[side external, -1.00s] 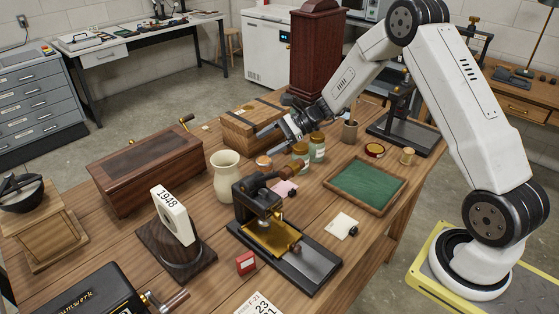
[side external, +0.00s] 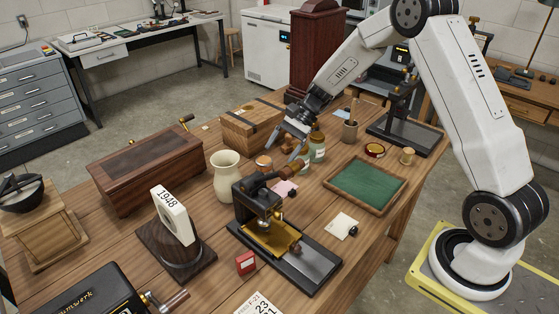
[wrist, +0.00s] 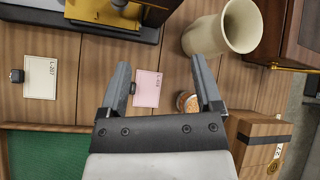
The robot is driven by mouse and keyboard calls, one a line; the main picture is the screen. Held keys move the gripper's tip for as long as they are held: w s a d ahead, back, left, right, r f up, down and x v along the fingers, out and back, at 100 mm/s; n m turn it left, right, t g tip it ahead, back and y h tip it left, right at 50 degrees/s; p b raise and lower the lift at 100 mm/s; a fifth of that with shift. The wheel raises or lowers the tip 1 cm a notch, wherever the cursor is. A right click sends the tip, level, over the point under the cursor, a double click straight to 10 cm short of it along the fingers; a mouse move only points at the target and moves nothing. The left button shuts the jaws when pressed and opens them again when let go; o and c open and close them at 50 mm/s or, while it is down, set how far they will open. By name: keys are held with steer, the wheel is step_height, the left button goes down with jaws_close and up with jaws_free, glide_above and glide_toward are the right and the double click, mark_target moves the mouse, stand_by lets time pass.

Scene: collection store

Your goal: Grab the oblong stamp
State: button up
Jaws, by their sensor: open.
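Two small dark stamps are in view; I cannot tell for certain which is the oblong one. One stamp (wrist: 132,88) lies at the edge of a pink card (wrist: 147,90), partly behind a finger in the wrist view; in the side view the stamp (side external: 292,193) is beyond the brass-bedded press. The other stamp (wrist: 17,76) is at the edge of a cream card (wrist: 40,78), and this stamp (side external: 353,231) also shows right of the press. My gripper (side external: 287,146) is open and empty, pointing down above the table; its fingers (wrist: 160,62) spread over the pink card's area.
A cream vase (side external: 227,177) and the press (side external: 262,215) stand close to the pink card. Jars (side external: 317,148) and a wooden box (side external: 245,125) are near my gripper. A green-lined tray (side external: 366,186) lies to the right. Bare wood surrounds the cream card.

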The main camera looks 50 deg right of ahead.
steer(key=s+d+f+n+g+h, duration=0.1)
steer(key=d+f+n+g+h, duration=0.3)
steer(key=d+n+h, duration=1.05)
steer(key=w+d+r+n+t+h, duration=0.2)
steer(key=w+r+n+t+h, duration=0.25)
steer(key=w+n, duration=0.35)
steer(key=w+d+r+n+t+h, duration=0.25)
steer(key=w+r+n+t, duration=0.35)
steer(key=n, duration=0.5)
steer(key=g, duration=0.2)
glide_above(288, 136)
step_height(288, 136, down, 11)
steer(key=shift+s+r, duration=0.1)
steer(key=shift+r, duration=0.1)
steer(key=shift+f, duration=0.3)
steer(key=shift+f, duration=0.15)
steer(key=shift+f, duration=1.6)
